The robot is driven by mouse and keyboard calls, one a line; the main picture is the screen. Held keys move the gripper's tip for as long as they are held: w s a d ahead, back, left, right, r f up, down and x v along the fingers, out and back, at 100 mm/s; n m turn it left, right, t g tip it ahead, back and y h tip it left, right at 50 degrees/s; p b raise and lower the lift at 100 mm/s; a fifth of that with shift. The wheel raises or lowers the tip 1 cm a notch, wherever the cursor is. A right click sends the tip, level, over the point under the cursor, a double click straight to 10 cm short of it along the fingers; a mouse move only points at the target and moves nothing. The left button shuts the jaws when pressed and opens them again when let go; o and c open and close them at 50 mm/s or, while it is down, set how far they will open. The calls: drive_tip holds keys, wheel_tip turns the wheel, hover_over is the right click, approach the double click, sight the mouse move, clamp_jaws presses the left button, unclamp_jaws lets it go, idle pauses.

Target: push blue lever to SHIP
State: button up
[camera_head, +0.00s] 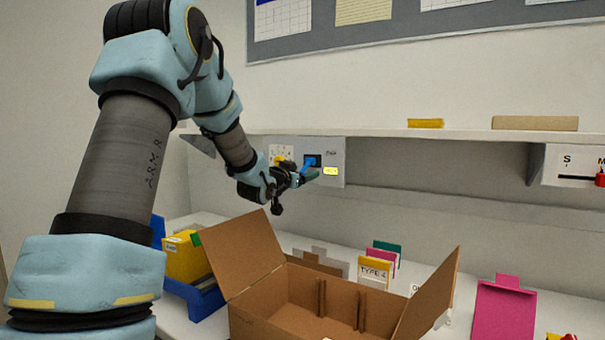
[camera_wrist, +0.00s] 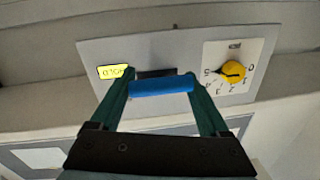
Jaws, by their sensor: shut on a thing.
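The blue lever (camera_head: 309,161) sits in a dark slot on a grey panel (camera_head: 337,146) under the shelf. In the wrist view the lever's blue bar (camera_wrist: 160,88) lies crosswise between the fingers of my gripper (camera_wrist: 161,78), which is shut on it. The same gripper (camera_head: 303,177) is at the panel in the head view. A lit yellow label (camera_wrist: 114,71) is beside the slot; its lettering looks upside down in the wrist view and is too small to read surely. It is right of the lever in the head view (camera_head: 330,171).
A yellow rotary knob (camera_wrist: 231,71) with a numbered dial is on the same panel. An open cardboard box (camera_head: 285,318) stands on the table below. A second panel with a red knob (camera_head: 600,180) is at the right. The shelf edge (camera_head: 430,135) runs just above.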

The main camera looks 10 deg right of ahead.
clamp_jaws()
